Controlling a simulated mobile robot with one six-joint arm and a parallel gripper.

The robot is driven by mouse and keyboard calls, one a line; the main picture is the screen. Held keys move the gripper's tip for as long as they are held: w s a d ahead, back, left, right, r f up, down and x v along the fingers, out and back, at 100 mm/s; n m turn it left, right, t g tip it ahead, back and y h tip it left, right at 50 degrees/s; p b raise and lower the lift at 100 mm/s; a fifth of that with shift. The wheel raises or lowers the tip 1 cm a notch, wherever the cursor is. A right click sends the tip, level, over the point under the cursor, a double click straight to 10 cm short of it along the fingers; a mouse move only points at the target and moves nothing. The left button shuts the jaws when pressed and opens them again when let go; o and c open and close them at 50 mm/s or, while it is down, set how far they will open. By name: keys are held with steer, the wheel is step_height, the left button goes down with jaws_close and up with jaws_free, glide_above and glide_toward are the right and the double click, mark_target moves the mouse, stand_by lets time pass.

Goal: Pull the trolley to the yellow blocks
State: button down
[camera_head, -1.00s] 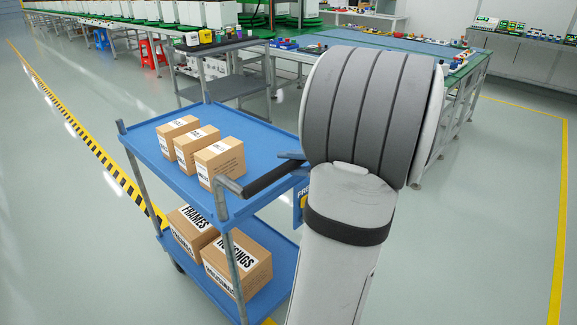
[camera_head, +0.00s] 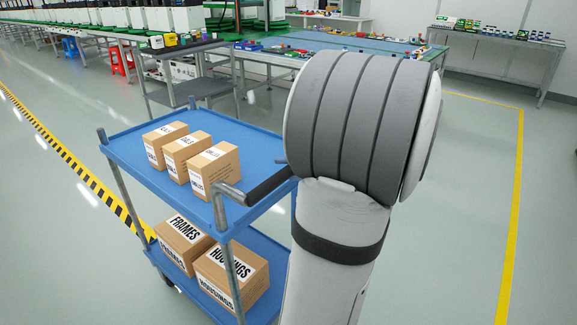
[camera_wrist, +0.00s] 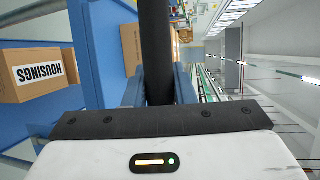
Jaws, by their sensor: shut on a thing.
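The trolley is blue with two shelves and grey posts; its upper shelf (camera_head: 240,132) and lower shelf (camera_head: 262,250) show left of my arm in the head view. Its black handle bar (camera_head: 268,186) runs along the near right end. In the wrist view my gripper (camera_wrist: 160,85) has its two blue fingers closed around the dark handle bar (camera_wrist: 154,30). In the head view my arm hides most of the gripper and part of the trolley's right side. I cannot make out any yellow blocks on the floor.
Three small cartons (camera_head: 215,168) stand on the upper shelf; FRAMES (camera_head: 180,245) and HOUSINGS (camera_head: 232,275) boxes stand below. A yellow-black floor strip (camera_head: 75,165) runs at left, a yellow line (camera_head: 512,215) at right. Workbenches (camera_head: 350,50) stand behind; the floor at right is clear.

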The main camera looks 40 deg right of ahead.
steer(key=shift+s+a+f, duration=0.1)
steer(key=shift+f, duration=0.15)
steer(key=c, duration=1.6)
jaws_free()
steer(key=shift+c, duration=0.2)
steer(key=o, duration=0.4)
steer(key=shift+r, duration=0.15)
steer(key=shift+o, duration=0.2)
steer(key=p+v, duration=0.1)
steer(key=v, duration=0.6)
steer(key=shift+s+d, duration=0.25)
steer(key=shift+d, duration=0.05)
